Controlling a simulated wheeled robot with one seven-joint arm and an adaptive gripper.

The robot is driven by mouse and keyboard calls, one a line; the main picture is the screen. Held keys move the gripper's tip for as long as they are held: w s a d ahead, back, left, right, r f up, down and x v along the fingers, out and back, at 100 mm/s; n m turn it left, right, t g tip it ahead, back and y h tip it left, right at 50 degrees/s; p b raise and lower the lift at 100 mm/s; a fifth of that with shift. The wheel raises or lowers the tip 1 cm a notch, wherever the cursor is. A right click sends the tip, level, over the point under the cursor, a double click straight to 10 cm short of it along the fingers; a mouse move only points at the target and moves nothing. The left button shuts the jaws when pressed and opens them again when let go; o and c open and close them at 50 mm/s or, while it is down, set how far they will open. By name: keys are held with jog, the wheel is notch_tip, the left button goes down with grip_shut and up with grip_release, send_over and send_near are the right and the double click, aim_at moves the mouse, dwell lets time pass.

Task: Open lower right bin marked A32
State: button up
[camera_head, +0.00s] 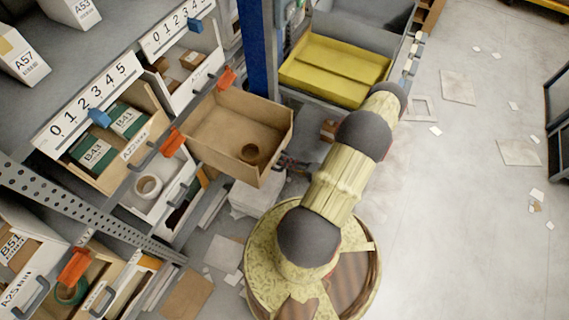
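I cannot read an A32 label on any bin. A small dark shape with red bits sits just below the bin's front, partly hidden. It may be my gripper (291,166), but its fingers are not clear. I cannot tell whether it touches the bin's handle.
A yellow bin (333,72) sits beyond a blue post (256,45). Papers and cardboard litter the floor (460,190), which is mostly open at right.

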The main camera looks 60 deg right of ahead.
jog(key=o, duration=0.3)
jog(key=shift+s, duration=0.15)
jog(key=v, duration=1.1)
jog(key=shift+s+d+r, duration=0.1)
jog(key=shift+s+r, duration=0.05)
jog(key=shift+s, duration=0.2)
